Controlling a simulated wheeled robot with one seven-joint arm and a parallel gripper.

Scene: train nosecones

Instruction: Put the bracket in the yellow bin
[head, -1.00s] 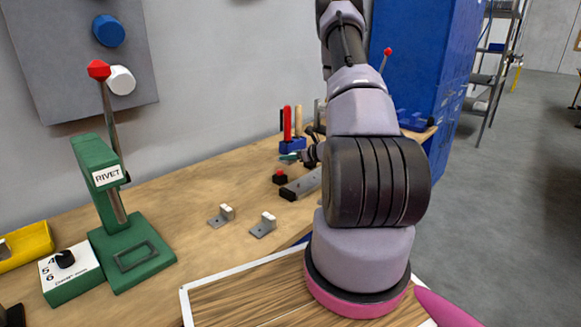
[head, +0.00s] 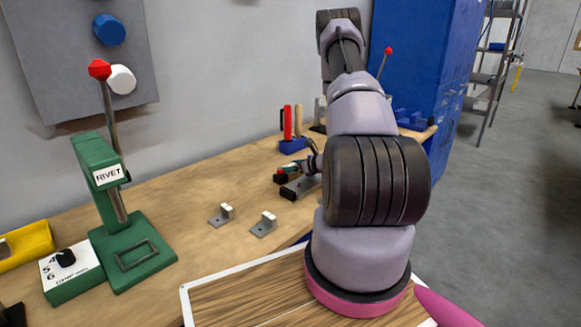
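Two small grey L-shaped brackets with white upright blocks lie on the wooden bench in the head view: the left bracket (head: 222,215) and the right bracket (head: 264,224). I cannot tell which one the task means. The yellow bin (head: 27,246) is at the left edge, partly cut off by the frame. My gripper (head: 290,170) is low over the bench behind and to the right of the brackets, largely hidden by my arm. Its visible tip overlaps a small black box with a red top. Whether it is open or holds anything is not visible.
A green rivet press (head: 130,250) and a control box (head: 70,272) stand between the bin and the brackets. A grey and black tool (head: 299,187) lies near my gripper. A blue holder (head: 292,145) with red and wooden handles is behind. The bench around the brackets is clear.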

